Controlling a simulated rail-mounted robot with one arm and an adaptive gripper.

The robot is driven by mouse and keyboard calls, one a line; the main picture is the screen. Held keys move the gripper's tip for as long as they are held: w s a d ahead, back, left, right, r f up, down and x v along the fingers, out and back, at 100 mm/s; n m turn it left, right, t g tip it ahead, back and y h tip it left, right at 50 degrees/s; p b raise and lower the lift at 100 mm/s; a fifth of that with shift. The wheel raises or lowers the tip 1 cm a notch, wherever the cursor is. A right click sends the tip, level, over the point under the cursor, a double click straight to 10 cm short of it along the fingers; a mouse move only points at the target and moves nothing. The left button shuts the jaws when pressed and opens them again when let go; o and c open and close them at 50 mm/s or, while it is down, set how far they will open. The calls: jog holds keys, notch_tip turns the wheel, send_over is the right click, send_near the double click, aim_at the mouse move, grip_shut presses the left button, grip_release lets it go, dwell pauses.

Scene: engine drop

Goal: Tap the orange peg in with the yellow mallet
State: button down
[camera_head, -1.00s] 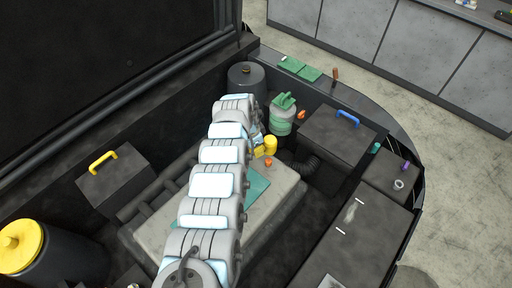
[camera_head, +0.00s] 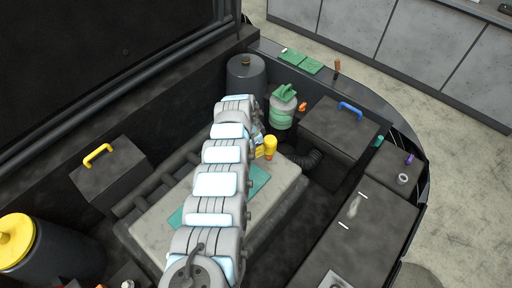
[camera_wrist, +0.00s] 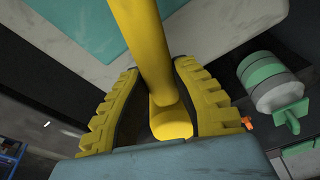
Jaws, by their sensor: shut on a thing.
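The yellow mallet is in my gripper, with its head (camera_head: 270,144) near the far end of the grey engine block (camera_head: 285,186). In the wrist view its handle (camera_wrist: 144,45) runs between the two yellow ridged fingers of my gripper (camera_wrist: 157,70), which are shut on it. In the head view my gripper (camera_head: 259,149) is largely hidden by my arm. The orange peg (camera_head: 269,157) barely shows at the lower edge of the mallet head, which covers most of it. I cannot tell whether they touch.
A green-and-white canister (camera_head: 283,108) stands just beyond the mallet, with a small orange thing (camera_head: 302,107) beside it. A dark box with a blue handle (camera_head: 349,111) stands to the right. A yellow-handled box (camera_head: 108,175) stands left.

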notch_tip(320, 180, down, 2)
jog(key=shift+f+b, duration=0.15)
jog(key=shift+b, duration=0.4)
jog(key=shift+r+p, duration=0.45)
jog(key=shift+p, duration=0.05)
jog(key=shift+w+r+p, duration=0.1)
jog(key=shift+r+p, duration=0.35)
jog(key=shift+r, duration=0.1)
jog(key=shift+r+p, duration=0.45)
jog(key=shift+r, duration=0.1)
jog(key=shift+r+p, duration=0.4)
jog(key=shift+r, duration=0.1)
jog(key=shift+f, duration=0.1)
jog(key=shift+f+b, duration=0.55)
jog(key=shift+f, duration=0.1)
